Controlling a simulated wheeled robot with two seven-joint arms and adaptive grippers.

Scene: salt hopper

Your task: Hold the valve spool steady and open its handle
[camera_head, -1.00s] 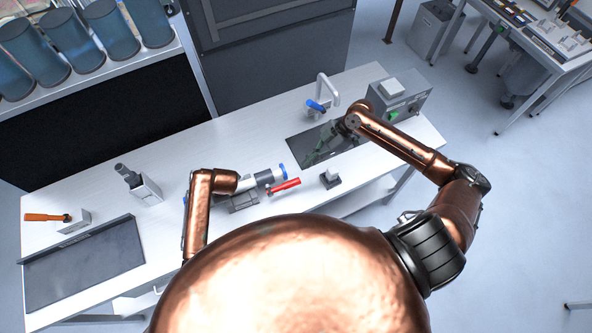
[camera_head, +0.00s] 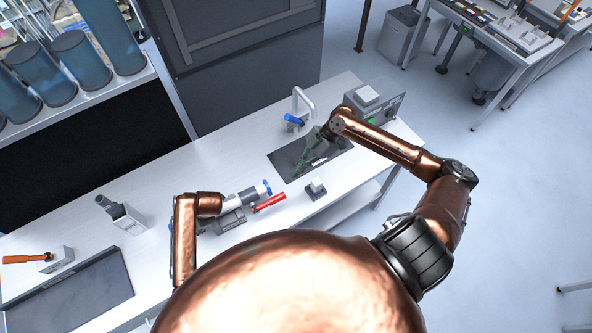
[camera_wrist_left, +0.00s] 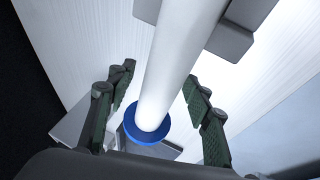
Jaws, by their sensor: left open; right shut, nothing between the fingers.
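The valve spool (camera_head: 248,194) is a white tube with blue ends and lies on a grey cradle (camera_head: 229,220) on the bench. Its red handle (camera_head: 270,203) sticks out along its front side. In the left wrist view the white tube (camera_wrist_left: 182,60) with a blue end disc (camera_wrist_left: 146,132) runs between the spread fingers of my left gripper (camera_wrist_left: 158,88). That gripper is open, with gaps on both sides of the tube. In the head view my own arm hides it. My right gripper (camera_head: 306,156) is shut and empty above a dark panel, away from the handle.
A small grey block (camera_head: 316,187) stands right of the red handle. A dark tray (camera_head: 85,290) lies front left.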

